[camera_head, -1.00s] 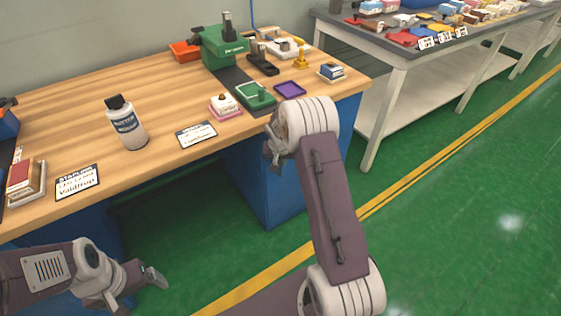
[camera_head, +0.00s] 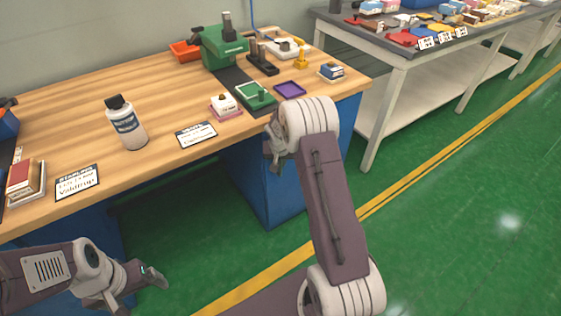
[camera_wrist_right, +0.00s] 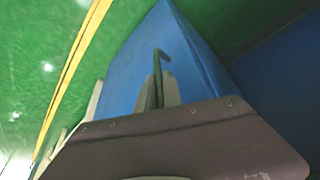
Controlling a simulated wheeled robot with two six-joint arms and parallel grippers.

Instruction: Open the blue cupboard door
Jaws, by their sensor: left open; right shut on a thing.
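The blue cupboard (camera_head: 262,187) stands under the right end of the wooden workbench. Its blue door (camera_wrist_right: 125,72) fills the middle of the right wrist view, with a dark bar handle (camera_wrist_right: 160,62) on it. My right gripper (camera_wrist_right: 159,92) is shut on the handle, one finger on each side of it. In the head view this gripper (camera_head: 275,160) is partly hidden by its own wrist, and the handle is hidden. I see no clear gap at the door's edge. My left gripper (camera_head: 154,279) is open and empty, low in front of the bench.
The wooden workbench (camera_head: 75,120) holds a white bottle (camera_head: 127,124), a green machine (camera_head: 222,48), signs and small parts. A grey table (camera_head: 385,50) stands at the back right. The green floor (camera_head: 470,210) with a yellow line is clear on the right.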

